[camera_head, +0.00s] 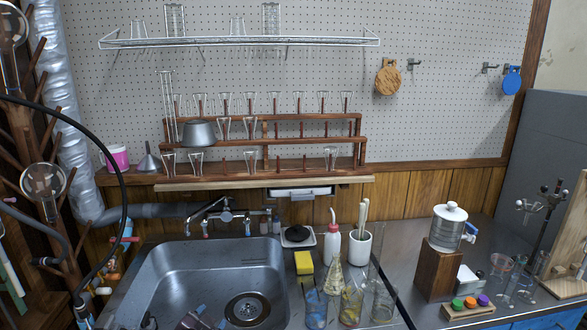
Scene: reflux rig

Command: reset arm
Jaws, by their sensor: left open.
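My left gripper (191,318) shows at the bottom edge of the head view, low over the front of the steel sink (165,270). Only its dark, blue-grey end parts are in the picture; the rest of the arm is cut off by the frame. It is open, and I see nothing held in it. It is left of and in front of the round sink drain (247,309). I cannot tell its height above the basin. My right gripper is not in view.
Right of the sink stand glass beakers (350,305), a yellow sponge (304,263), a white wash bottle (332,243) and a white cup (360,248). A faucet (226,217) is behind the basin. A wooden glassware rack (265,145) stands at the back. The basin's middle is clear.

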